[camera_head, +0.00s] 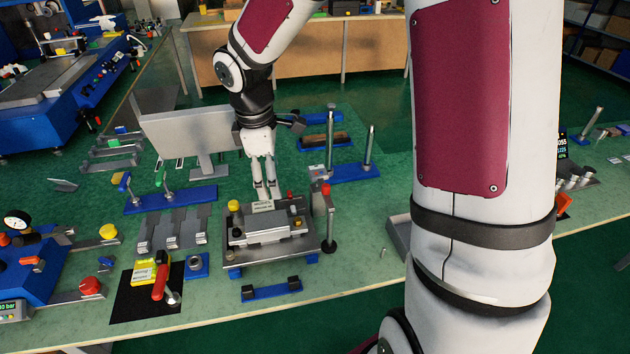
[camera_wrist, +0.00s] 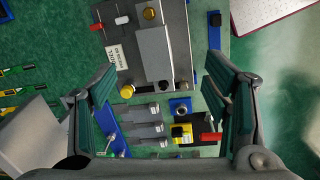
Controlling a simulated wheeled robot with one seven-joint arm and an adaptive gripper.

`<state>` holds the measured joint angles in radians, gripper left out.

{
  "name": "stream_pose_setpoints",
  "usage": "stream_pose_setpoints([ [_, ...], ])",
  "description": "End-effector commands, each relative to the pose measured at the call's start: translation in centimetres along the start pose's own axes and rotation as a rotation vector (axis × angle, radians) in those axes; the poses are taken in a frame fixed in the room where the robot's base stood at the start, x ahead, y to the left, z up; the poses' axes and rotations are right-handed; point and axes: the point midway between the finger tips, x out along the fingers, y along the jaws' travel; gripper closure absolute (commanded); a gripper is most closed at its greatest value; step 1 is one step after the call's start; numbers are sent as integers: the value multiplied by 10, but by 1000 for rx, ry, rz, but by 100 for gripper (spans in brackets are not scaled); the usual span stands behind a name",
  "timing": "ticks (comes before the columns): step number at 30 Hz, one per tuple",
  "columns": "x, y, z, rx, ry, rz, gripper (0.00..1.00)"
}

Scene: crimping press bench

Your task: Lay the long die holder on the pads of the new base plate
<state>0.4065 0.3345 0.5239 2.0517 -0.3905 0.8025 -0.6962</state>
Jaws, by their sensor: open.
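A dark plate (camera_head: 232,257) with blue feet stands near the front middle of the bench. A long silver block (camera_head: 268,229), which looks like the die holder, sits on it among yellow and red knobs. The block also shows at the top of the wrist view (camera_wrist: 154,54), beside a white label. A low blue bar with two black pads (camera_head: 271,291) lies in front of the plate. I cannot tell for certain which piece is the new base plate. My gripper (camera_head: 267,194) points down just behind the dark plate. In the wrist view its fingers (camera_wrist: 160,112) are wide apart with nothing held between them.
A grey monitor (camera_head: 190,135) stands close left of my gripper. Upright posts on blue bases (camera_head: 352,173) stand to the right. Several grey brackets (camera_head: 172,230), a yellow block (camera_head: 150,270) and a red-handled tool (camera_head: 160,281) lie at left. The bench's front edge is near.

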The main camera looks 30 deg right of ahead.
Motion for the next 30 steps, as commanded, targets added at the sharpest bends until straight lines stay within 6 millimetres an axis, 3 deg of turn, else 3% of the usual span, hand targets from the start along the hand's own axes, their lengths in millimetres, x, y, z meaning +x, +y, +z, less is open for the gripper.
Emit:
stream_pose_setpoints([
  [1, -20, -7, 8, 52, -12, 36, 30],
  [6, -69, -36, 36, 263, -15, 113, 30],
  [15, -134, -102, 79, 649, 110, 201, 30],
  [24, -161, -167, 109, 970, 329, 164, 30],
  [30, -163, -186, 115, 1058, 404, 125, 30],
])
